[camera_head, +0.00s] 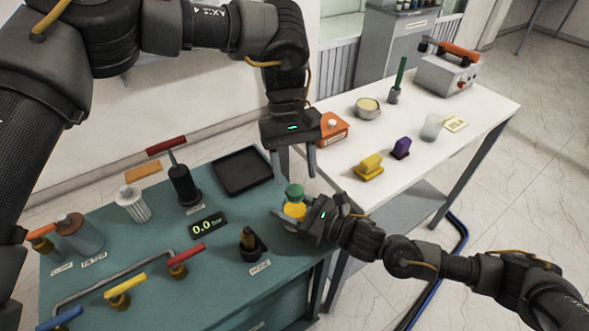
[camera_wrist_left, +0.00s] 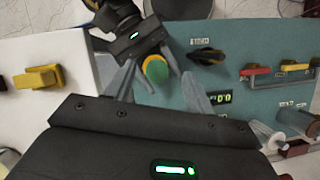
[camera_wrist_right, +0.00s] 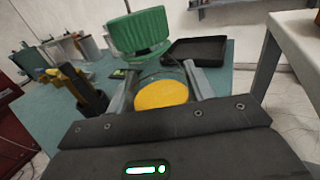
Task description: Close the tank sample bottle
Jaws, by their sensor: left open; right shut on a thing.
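The sample bottle (camera_head: 295,210) holds yellow contents and is held between the fingers of my right gripper (camera_head: 290,216) at the right edge of the green bench. In the right wrist view the yellow (camera_wrist_right: 161,94) shows between the fingers. The green cap (camera_head: 294,190) is at the bottle's top; it also shows in the right wrist view (camera_wrist_right: 138,31) and the left wrist view (camera_wrist_left: 156,69). I cannot tell whether the cap is seated or screwed down. My left gripper (camera_head: 294,172) is open, pointing down just above the cap, its fingers on either side and apart from it.
A black tray (camera_head: 242,171), a 0.0 display (camera_head: 208,226) and a black holder (camera_head: 252,246) stand on the green bench (camera_head: 215,280), with several valves at left. The white table (camera_head: 400,190) to the right carries a yellow block (camera_head: 369,167), a purple block (camera_head: 401,148) and a glass beaker (camera_head: 432,127).

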